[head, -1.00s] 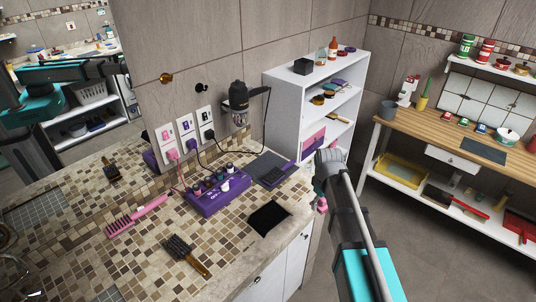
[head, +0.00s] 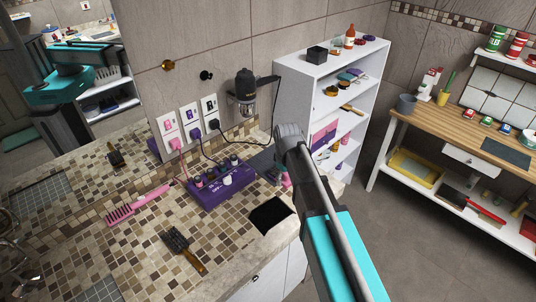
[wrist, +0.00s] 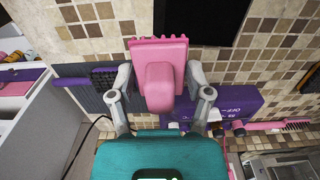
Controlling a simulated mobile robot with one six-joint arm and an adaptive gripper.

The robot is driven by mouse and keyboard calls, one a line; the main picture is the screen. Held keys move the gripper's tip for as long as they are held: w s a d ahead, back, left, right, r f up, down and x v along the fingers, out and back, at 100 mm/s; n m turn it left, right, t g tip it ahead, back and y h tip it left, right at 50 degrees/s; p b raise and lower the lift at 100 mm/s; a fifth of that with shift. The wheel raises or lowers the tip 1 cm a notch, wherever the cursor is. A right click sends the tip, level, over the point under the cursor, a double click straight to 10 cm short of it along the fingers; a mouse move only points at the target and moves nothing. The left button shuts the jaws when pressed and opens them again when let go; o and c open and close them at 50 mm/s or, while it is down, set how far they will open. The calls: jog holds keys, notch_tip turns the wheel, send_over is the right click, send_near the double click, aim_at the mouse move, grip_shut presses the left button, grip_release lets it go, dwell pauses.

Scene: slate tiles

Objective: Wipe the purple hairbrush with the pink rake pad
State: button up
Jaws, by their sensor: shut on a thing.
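My gripper (wrist: 160,88) is shut on the pink rake pad (wrist: 160,72), a flat ridged plate with a rounded block grip. In the head view the pad (head: 285,180) shows only partly beside my arm, over the counter's right part. The purple hairbrush (wrist: 70,81) lies left of the pad in the wrist view, its purple handle pointing left and its dark bristle head near my left finger. It lies at a slate-grey mat (wrist: 88,98). In the head view my arm hides most of the brush. I cannot tell whether the pad touches it.
A purple switch box (head: 222,190) with knobs and cords stands left of my gripper. A black square (head: 270,215) lies near the counter's front edge. A pink brush (head: 138,204) and a dark brush (head: 183,250) lie further left. A white shelf (head: 300,100) stands behind.

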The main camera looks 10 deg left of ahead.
jog(key=shift+a, duration=0.25)
jog(key=shift+w+a, duration=0.25)
jog(key=shift+w, duration=0.2)
jog(key=w+a+f+b, duration=0.1)
jog(key=w+a, duration=0.3)
jog(key=w, duration=0.8)
jog(key=shift+a+f+b, duration=0.2)
jog(key=shift+f+b, duration=0.2)
jog(key=shift+f, duration=0.1)
